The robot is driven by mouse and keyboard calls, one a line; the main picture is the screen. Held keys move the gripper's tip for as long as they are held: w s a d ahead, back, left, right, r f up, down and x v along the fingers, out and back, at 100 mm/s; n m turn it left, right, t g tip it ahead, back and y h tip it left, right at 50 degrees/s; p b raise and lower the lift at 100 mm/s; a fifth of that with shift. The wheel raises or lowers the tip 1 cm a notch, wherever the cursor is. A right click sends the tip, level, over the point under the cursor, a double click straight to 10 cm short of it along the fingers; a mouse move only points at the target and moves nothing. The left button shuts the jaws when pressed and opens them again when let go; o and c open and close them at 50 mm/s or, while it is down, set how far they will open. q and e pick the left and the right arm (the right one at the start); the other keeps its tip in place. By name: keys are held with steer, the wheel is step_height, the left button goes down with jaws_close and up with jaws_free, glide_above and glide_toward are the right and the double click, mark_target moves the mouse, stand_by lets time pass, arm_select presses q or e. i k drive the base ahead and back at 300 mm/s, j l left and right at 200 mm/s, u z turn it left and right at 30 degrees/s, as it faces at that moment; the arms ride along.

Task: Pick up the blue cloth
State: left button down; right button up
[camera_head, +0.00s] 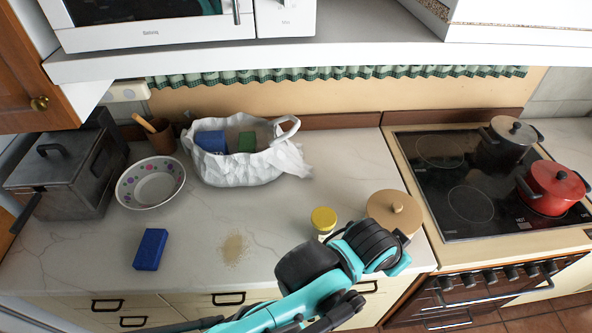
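The blue cloth (150,249) looks like a small folded, dark blue block. It lies flat on the pale marble counter near its front left edge, with nothing on top of it. A teal and black arm of mine crosses the bottom middle of the view, over the counter's front edge and right of the cloth. I cannot make out fingertips on it. No gripper is clearly in view, and nothing is touching the cloth.
A patterned bowl (150,183) and a grey metal box (62,178) stand behind the cloth. A white bag (240,172) holds blue and green items. Brown crumbs (234,249) lie to the right, then a yellow-lidded jar (323,218), a lidded canister (394,208) and the stove (465,205).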

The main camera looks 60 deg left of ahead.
mark_target(147, 258)
steer(key=k+l+u, duration=0.1)
steer(key=u, duration=0.25)
steer(key=k+u, duration=0.35)
steer(key=u, duration=2.4)
steer(key=i+l, duration=0.05)
steer(key=l, duration=0.05)
